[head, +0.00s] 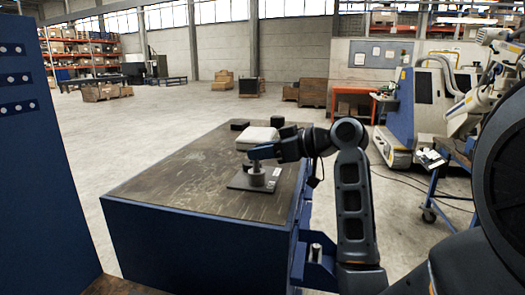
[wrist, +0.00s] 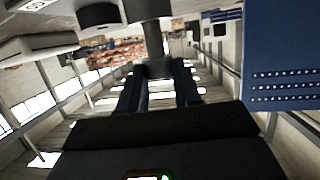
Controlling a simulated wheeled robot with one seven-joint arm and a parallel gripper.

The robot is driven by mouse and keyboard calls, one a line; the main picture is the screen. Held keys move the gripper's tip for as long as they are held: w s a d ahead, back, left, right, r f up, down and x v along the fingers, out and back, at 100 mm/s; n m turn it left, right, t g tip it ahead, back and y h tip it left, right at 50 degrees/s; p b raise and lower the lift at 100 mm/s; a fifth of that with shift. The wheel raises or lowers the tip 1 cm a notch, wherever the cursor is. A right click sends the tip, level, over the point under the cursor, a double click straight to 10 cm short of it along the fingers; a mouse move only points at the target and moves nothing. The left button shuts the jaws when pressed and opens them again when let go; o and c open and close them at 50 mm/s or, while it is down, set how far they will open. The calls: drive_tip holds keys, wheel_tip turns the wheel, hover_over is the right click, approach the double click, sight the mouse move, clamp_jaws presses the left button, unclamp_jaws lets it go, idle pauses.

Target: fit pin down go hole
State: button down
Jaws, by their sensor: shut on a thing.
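A grey metal pin (wrist: 153,40) is between the two dark blue fingers of my gripper (wrist: 158,85) in the wrist view. In the head view my gripper (head: 256,153) reaches in from the right, low over the table, with its fingers closed at the pin's upper part. Below it, a round grey post (head: 258,178) stands on a flat dark grey plate (head: 240,184). The pin looks roughly upright and in line with the post. The hole is not visible, and I cannot tell whether the pin's lower end is inside it or just above.
The plate lies on a worn wooden top of a blue workbench (head: 165,190). A white box (head: 256,136) and dark blocks (head: 239,124) stand behind my gripper. The left and front of the top are clear. A blue panel (head: 45,170) stands at the left.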

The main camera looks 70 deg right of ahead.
drive_tip(key=shift+f+b, duration=0.6)
drive_tip(key=shift+f, duration=0.3)
drive_tip(key=c, duration=0.7)
unclamp_jaws()
drive_tip(key=d+v, duration=0.1)
drive_tip(key=v, duration=0.6)
drive_tip(key=shift+s+a+r+b, duration=0.15)
drive_tip(key=shift+s+a+b, duration=0.3)
drive_tip(key=shift+a, duration=0.1)
